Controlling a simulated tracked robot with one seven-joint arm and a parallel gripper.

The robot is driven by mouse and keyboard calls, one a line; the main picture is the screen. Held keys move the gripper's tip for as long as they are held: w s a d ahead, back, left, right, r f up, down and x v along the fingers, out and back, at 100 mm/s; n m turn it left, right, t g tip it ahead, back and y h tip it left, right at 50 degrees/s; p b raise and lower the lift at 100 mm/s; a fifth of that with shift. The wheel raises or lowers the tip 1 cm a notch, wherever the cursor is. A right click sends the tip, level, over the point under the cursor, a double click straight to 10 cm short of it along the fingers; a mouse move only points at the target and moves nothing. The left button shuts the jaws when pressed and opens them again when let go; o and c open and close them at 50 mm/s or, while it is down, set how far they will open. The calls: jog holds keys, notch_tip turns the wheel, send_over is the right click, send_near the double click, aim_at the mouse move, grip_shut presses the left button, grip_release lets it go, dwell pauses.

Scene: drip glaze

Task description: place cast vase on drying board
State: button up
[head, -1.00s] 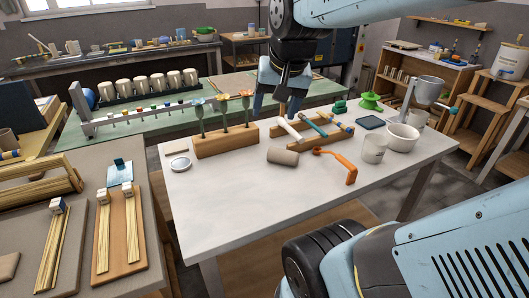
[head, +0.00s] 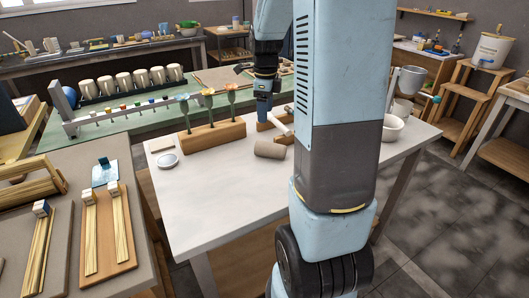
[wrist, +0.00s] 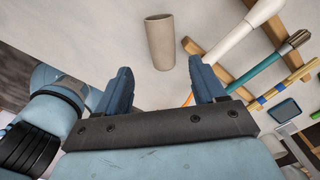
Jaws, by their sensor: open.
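A plain grey-brown cylinder (head: 270,149), which looks like the cast vase, lies on its side on the white table. In the wrist view the vase (wrist: 160,41) is beyond my fingertips, in line with the gap between them. My gripper (wrist: 160,78) is open and empty, apart from the vase. In the head view my gripper (head: 264,112) points down just behind the vase, its fingers hard to make out. A flat tan board (head: 218,81) lies on the green table behind; I cannot tell if it is the drying board.
A wooden block (head: 212,137) with glazed flowers stands left of the vase. A wooden rack with a white-handled tool (wrist: 235,38) is close on its right. A white bowl (head: 391,128) is at the right. The white table's front left (head: 215,205) is clear.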

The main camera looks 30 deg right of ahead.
aim_at(265, 142)
jog(key=shift+m, duration=0.4)
jog(key=f, duration=0.8)
jog(key=shift+w+d+f, duration=0.2)
jog(key=shift+d+f, duration=0.05)
jog(key=shift+f, duration=0.1)
jog(key=shift+a+f, duration=0.2)
jog(key=shift+f, duration=2.7)
jog(key=shift+c, duration=0.2)
jog(key=shift+r, duration=0.1)
jog(key=c, duration=1)
